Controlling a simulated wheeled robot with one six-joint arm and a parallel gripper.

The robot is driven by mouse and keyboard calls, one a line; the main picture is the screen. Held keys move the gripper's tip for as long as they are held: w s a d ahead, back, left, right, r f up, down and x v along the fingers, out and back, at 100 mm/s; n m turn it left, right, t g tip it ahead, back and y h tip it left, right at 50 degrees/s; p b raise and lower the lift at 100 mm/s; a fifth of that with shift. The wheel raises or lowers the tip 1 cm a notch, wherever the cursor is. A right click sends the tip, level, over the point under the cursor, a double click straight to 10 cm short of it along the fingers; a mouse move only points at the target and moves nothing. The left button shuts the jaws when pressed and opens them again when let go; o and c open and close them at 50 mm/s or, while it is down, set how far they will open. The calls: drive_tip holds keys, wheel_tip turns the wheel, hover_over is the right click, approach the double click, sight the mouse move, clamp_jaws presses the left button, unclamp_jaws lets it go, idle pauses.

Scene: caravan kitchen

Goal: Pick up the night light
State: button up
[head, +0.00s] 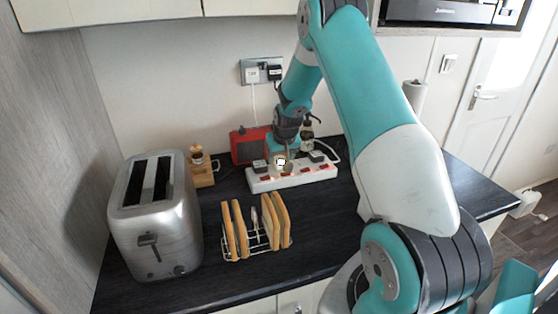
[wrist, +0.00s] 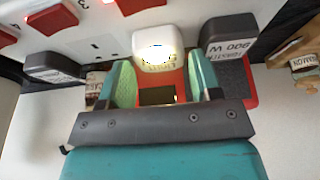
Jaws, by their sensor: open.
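The night light (head: 281,161) is a small white plug-in block with a glowing round face. It sits on the white power strip (head: 318,175) on the dark worktop. In the wrist view the night light (wrist: 158,45) is at the upper middle, just beyond the fingertips. My gripper (wrist: 158,72) is open, with green pads on either side of the line to the night light, and nothing shows held between them. In the head view my gripper (head: 283,153) is directly above and behind the night light. Whether the pads touch it cannot be told.
Black plugs stand close on both sides, one at the left (wrist: 55,67) and one marked 900 W (wrist: 228,38). A red radio (head: 245,145) is behind. A toaster (head: 155,225), a toast rack (head: 250,243) with toast and a wooden stand (head: 203,175) are nearby.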

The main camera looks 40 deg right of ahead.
drive_tip(key=shift+x, duration=0.9)
drive_tip(key=shift+c, duration=0.4)
drive_tip(key=shift+r, duration=0.1)
drive_tip(key=c, duration=0.5)
